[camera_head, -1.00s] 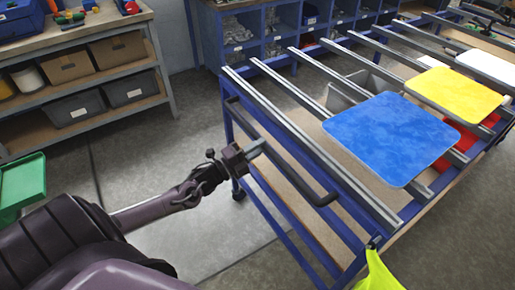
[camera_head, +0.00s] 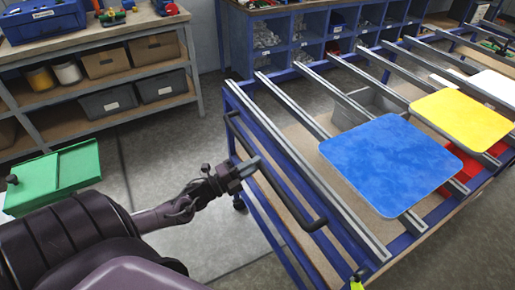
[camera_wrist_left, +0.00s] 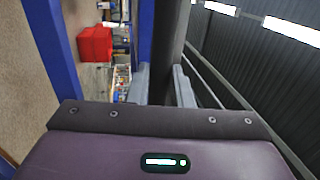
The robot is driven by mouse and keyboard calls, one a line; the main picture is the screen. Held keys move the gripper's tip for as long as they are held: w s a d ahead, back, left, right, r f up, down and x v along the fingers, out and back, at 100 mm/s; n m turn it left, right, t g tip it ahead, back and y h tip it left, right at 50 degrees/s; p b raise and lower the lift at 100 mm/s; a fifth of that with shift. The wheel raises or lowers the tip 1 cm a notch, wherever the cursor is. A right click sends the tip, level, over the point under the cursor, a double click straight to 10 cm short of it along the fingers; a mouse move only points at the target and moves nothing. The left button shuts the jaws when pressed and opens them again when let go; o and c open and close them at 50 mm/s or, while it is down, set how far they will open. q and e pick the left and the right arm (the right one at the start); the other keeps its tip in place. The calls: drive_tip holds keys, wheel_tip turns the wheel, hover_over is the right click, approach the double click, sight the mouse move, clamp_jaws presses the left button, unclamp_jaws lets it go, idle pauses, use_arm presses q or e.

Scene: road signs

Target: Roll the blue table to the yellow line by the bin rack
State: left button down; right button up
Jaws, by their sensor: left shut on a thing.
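The blue table (camera_head: 222,92) is a blue-framed cart with grey rails across its top, on the right of the head view. A dark bar handle (camera_head: 290,197) runs along its near left side. My left gripper (camera_head: 250,167) is at that handle and shut on it. The left wrist view shows the dark bar (camera_wrist_left: 172,45) between the two grey fingers (camera_wrist_left: 160,85). The bin rack (camera_head: 235,40), blue with several compartments, stands behind the table. No yellow line can be made out on the visible floor. My right gripper is out of view.
A blue panel (camera_head: 390,165), a yellow panel (camera_head: 462,120) and a white panel (camera_head: 495,87) lie on the rails. A wooden workbench (camera_head: 150,25) with shelved boxes stands back left. A green tray (camera_head: 75,168) is at left. Grey floor (camera_head: 170,150) is clear between bench and table.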

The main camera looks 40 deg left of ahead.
use_arm(q)
drive_tip(key=shift+w+a+r, duration=0.1)
drive_tip(key=shift+a+r, duration=0.15)
drive_tip(key=shift+r, duration=0.3)
drive_tip(key=c, duration=1.4)
unclamp_jaws()
drive_tip(key=shift+o, duration=0.3)
drive_tip(key=shift+f, duration=0.15)
drive_tip(key=shift+f, duration=0.1)
drive_tip(key=b+v, duration=0.1)
drive_tip(key=v, duration=0.7)
